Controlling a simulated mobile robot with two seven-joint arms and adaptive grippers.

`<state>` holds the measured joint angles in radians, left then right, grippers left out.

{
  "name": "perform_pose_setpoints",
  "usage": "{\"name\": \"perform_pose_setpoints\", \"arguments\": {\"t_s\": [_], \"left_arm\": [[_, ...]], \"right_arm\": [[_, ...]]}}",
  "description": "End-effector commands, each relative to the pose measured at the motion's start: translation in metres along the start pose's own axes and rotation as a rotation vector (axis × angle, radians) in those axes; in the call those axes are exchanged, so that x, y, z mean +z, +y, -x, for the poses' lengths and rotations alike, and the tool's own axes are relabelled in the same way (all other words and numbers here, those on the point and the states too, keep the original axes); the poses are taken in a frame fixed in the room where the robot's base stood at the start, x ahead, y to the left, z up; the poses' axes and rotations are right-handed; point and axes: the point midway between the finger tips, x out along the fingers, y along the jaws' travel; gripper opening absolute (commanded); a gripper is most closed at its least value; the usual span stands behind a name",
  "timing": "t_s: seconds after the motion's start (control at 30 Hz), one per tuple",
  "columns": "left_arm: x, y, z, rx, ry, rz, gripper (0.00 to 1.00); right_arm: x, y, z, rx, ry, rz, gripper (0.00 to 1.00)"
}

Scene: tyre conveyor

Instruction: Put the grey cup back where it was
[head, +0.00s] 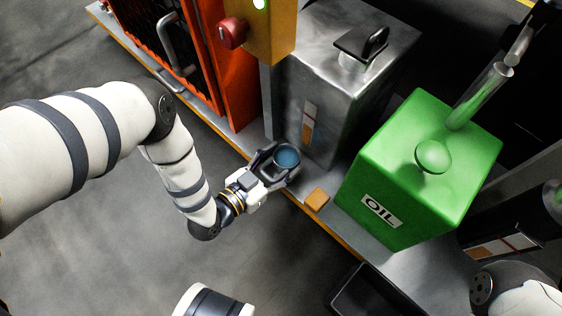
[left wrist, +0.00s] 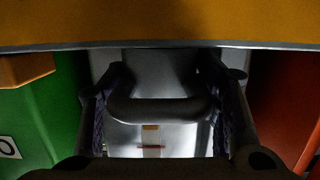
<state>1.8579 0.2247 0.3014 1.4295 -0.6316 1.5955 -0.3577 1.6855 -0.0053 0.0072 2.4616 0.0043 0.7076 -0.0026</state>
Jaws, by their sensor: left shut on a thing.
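The grey cup (head: 287,157) is held by my left gripper (head: 277,165), whose fingers are shut around its sides. The cup's bluish inside shows from above in the head view. The cup is near the front edge of the metal shelf, in front of the grey metal canister. In the left wrist view the dark, curved cup (left wrist: 160,110) sits between the two fingers of my left gripper (left wrist: 165,115). Whether the cup's base touches the shelf cannot be told. My right gripper is not in view.
The grey metal canister (head: 335,75) stands just behind the cup. A green oil can (head: 400,170) is to the right, with a small orange block (head: 316,199) before it. A red-orange cabinet (head: 225,65) is to the left. The shelf has an orange front edge (head: 335,238).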

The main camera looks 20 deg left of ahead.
Motion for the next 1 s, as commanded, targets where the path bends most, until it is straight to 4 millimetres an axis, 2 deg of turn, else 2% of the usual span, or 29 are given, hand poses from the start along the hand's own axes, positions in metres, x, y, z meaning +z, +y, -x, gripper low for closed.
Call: {"name": "perform_pose_setpoints", "arguments": {"t_s": [0.13,0.17,0.23,0.27,0.53,0.6,0.67,0.9,1.0], "left_arm": [[0.003,0.000,0.000,0.000,0.000,0.000,0.20],[0.004,0.000,0.000,0.000,-0.001,0.000,0.58],[0.003,0.000,0.000,0.000,-0.001,0.000,0.74],[0.003,0.000,0.000,0.000,-0.001,0.000,0.76],[0.002,0.000,0.000,0.000,0.000,0.000,0.76],[-0.003,0.000,0.001,-0.001,0.000,0.000,0.76],[-0.001,0.000,0.011,0.000,-0.004,0.001,0.76],[-0.004,0.000,0.077,-0.001,-0.003,0.000,0.76],[-0.004,0.000,0.099,0.000,-0.001,0.001,0.76]], "right_arm": [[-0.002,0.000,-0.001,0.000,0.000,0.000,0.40],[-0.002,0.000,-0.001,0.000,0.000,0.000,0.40],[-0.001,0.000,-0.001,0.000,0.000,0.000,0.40],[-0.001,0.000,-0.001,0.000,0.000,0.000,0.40],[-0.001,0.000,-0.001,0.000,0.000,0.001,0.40],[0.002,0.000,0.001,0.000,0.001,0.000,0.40],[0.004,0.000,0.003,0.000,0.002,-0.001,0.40],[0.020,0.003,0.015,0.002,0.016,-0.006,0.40],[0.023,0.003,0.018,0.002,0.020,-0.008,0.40]]}}
